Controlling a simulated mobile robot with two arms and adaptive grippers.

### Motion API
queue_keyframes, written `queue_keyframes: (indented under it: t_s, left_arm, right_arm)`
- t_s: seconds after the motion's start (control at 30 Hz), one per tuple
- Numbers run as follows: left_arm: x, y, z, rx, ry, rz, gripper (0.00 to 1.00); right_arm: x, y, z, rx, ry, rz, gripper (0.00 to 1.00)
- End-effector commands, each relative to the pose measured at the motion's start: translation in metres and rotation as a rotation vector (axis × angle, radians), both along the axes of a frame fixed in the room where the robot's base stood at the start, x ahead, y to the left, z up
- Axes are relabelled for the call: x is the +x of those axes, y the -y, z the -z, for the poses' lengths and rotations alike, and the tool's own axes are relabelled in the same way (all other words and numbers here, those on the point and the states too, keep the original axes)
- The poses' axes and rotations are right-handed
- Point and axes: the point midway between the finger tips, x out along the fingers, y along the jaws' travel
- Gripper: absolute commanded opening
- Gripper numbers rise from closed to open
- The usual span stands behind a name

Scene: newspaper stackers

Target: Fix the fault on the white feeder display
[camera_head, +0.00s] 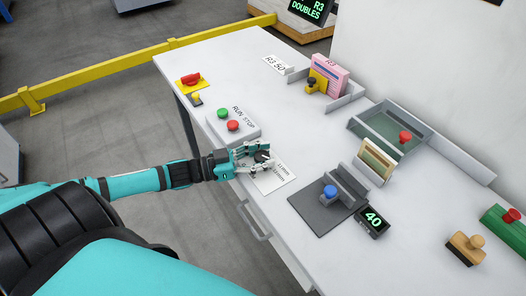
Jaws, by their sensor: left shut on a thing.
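My left gripper (265,161) reaches in from the left over the front part of the white table. It is shut on a small dark object (262,156), mostly hidden by the fingers, above a white plate with printed lines (274,178). A black display (309,9) at the top reads "R3 DOUBLES" in green. A small dark display (372,221) on the table reads "40". I cannot tell from here which one is the white feeder's. A box with a green and a red button (244,133), marked RUN and STOP, stands just beyond my gripper. My right gripper is not in view.
The white table (215,62) also bears a red switch on a yellow base (191,79), a pink box (330,74), a green tray (393,128), a grey block with a blue knob (330,192) and a wooden stamp (466,247). A yellow rail (110,66) runs behind on the left.

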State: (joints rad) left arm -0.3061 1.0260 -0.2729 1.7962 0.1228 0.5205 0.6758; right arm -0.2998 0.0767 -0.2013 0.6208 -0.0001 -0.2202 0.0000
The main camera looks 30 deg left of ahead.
Motion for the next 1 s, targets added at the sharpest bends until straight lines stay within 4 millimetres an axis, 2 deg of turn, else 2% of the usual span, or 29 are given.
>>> queue_keyframes:
  t_s: [0.03,0.1,0.4,0.7,1.0]
  left_arm:
    - [-0.001,0.001,-0.006,-0.005,-0.006,-0.032,0.03]
    - [-0.001,0.001,-0.007,-0.007,-0.006,-0.080,0.03]
    - [-0.002,0.001,-0.006,-0.009,-0.009,-0.335,0.03]
    - [-0.002,0.001,-0.001,-0.006,-0.009,-0.556,0.03]
    - [-0.001,0.000,0.001,0.000,-0.006,-0.679,0.03]
  right_arm:
    - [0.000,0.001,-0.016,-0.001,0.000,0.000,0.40]
    - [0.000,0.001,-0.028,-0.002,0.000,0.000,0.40]
    - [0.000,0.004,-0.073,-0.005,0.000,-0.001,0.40]
    - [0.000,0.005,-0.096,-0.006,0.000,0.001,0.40]
    - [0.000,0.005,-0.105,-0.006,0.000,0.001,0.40]
